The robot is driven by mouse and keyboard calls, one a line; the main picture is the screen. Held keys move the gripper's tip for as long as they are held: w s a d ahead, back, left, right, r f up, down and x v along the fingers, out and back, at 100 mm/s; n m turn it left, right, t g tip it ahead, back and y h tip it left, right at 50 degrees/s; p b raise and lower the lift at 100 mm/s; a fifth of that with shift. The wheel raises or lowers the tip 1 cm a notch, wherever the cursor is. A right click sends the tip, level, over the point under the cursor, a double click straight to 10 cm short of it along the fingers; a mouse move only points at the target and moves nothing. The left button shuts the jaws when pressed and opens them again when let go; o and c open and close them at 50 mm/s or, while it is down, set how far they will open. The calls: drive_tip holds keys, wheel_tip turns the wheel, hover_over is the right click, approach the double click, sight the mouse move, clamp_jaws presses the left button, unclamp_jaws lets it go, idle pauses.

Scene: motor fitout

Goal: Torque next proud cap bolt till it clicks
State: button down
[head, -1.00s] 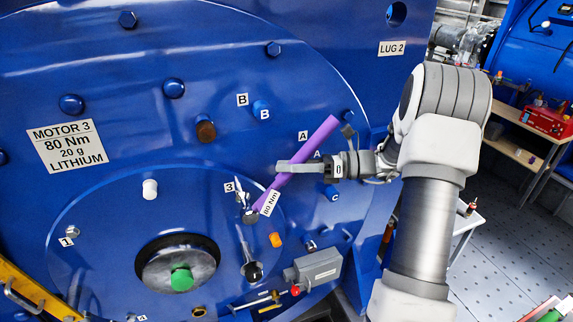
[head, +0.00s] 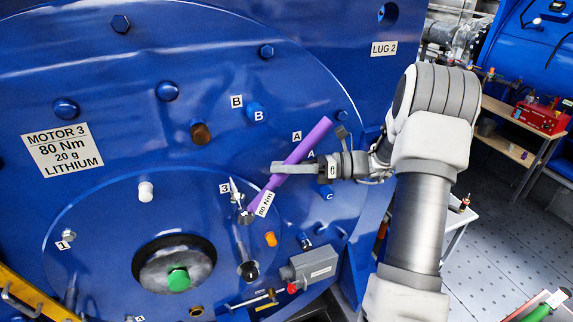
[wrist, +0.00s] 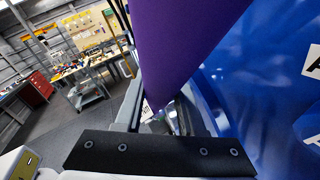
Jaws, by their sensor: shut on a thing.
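A purple torque wrench (head: 306,146) with an "80 Nm" tag (head: 264,204) slants across the blue motor face. My gripper (head: 288,168) is shut on its handle. The handle also fills the top middle of the wrist view (wrist: 185,45). The wrench's lower end (head: 246,217) is at the round motor cap, just below label 3 (head: 224,188) and a silvery part beside it. I cannot tell whether it is seated on a bolt; the bolt there is hidden. Another cap bolt (head: 68,236) shows beside label 1.
A grey box (head: 314,266) with a red knob sits low right on the motor. A green-centred shaft hub (head: 178,279) is in the cap's middle. A yellow bar (head: 30,297) crosses the lower left. Bolts labelled A, B and C stand around. Open floor (head: 490,220) lies at right.

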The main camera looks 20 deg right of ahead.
drive_tip(key=shift+a+r+n+g+h, duration=0.15)
drive_tip(key=shift+a+r+n+h, duration=0.1)
drive_tip(key=shift+a+r+h, duration=0.5)
drive_tip(key=shift+a+r+n+g+h, duration=0.2)
drive_tip(key=shift+a+r+h, duration=0.3)
drive_tip(key=shift+a, duration=0.4)
drive_tip(key=shift+a+r+n+g+h, duration=0.15)
drive_tip(key=shift+a+r+n+h, duration=0.15)
drive_tip(key=shift+a+h, duration=0.45)
drive_tip(key=shift+a+r+n+g+h, duration=0.15)
drive_tip(key=shift+a+r+h, duration=0.25)
drive_tip(key=shift+a, duration=0.5)
drive_tip(key=shift+d+f, duration=0.1)
drive_tip(key=shift+d+f+m+y, duration=0.3)
drive_tip(key=shift+d+y, duration=0.4)
drive_tip(key=shift+d, duration=0.2)
drive_tip(key=shift+d+f, duration=0.1)
drive_tip(key=shift+d, duration=0.05)
drive_tip(key=shift+d+f+y, duration=0.4)
drive_tip(key=shift+d+y, duration=0.3)
drive_tip(key=shift+d, duration=0.1)
drive_tip(key=shift+d, duration=0.1)
